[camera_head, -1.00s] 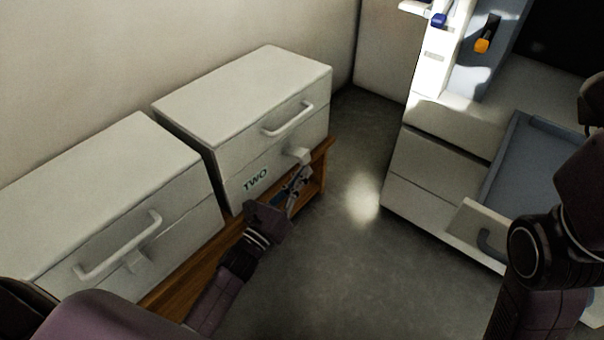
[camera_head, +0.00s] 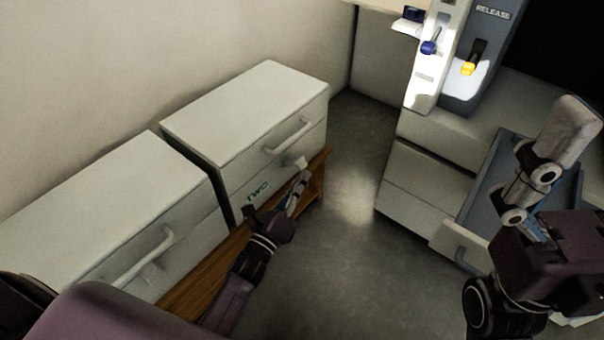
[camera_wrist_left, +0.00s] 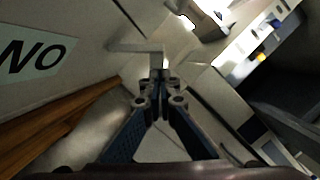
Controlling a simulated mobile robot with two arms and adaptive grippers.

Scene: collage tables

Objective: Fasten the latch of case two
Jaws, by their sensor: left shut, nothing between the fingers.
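A second white case (camera_head: 120,215) stands to the left on the same wooden bench (camera_head: 205,270). At right is a white cabinet (camera_head: 405,185) with a blue-grey tray (camera_head: 480,195) and a panel (camera_head: 465,85) with blue and yellow levers. Grey floor lies between.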

